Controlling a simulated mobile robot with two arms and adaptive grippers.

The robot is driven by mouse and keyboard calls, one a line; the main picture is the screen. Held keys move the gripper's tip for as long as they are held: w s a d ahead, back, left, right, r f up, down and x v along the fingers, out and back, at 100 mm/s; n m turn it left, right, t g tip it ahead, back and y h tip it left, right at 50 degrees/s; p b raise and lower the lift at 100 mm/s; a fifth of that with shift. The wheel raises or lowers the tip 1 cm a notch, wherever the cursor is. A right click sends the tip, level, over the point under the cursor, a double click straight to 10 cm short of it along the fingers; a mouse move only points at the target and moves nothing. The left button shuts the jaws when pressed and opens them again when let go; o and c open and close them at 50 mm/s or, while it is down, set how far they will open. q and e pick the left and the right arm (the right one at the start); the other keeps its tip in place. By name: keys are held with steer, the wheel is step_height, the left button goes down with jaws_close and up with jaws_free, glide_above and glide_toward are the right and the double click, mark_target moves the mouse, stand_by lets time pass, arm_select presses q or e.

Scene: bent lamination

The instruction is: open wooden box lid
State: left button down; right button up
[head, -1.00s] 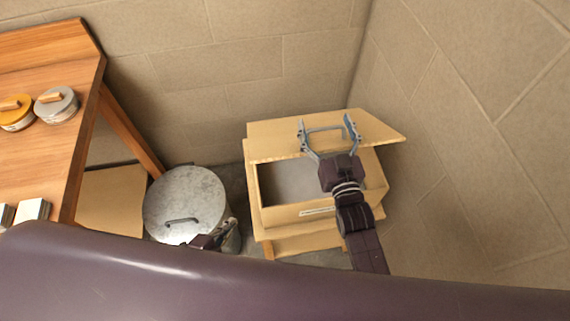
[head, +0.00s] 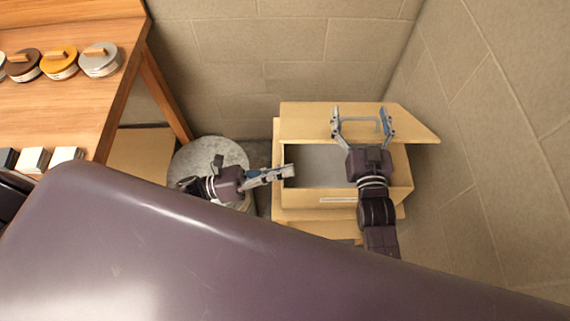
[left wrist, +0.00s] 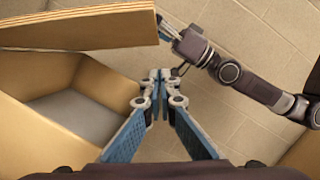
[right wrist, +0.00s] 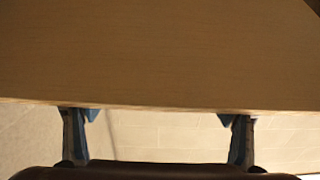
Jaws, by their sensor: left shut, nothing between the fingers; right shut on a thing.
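The wooden box (head: 398,199) stands in the corner, its front part open onto a grey interior that also shows in the left wrist view (left wrist: 78,112). Its lid (head: 300,120) is raised at the back, and its edge shows in the left wrist view (left wrist: 85,28). My right gripper (head: 362,122) is at the lid with its fingers wide apart, shut on the ends of the grey lid handle (head: 360,119). In the right wrist view the lid (right wrist: 160,50) hides the fingertips. My left gripper (head: 291,171) is shut and empty at the box's left side, below the lid.
A round metal bin (head: 205,150) stands left of the box, partly behind my left arm. A wooden table (head: 60,110) with several round tins and small blocks is at the left. Stone walls (head: 480,150) close in behind and to the right of the box.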

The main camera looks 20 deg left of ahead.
steer(key=shift+s+f, duration=0.1)
steer(key=shift+f, duration=0.3)
arm_select(q)
steer(key=w+d+r, duration=0.4)
steer(key=w+d, duration=0.1)
steer(key=shift+w+d+r, duration=0.15)
steer(key=shift+d+r, duration=0.25)
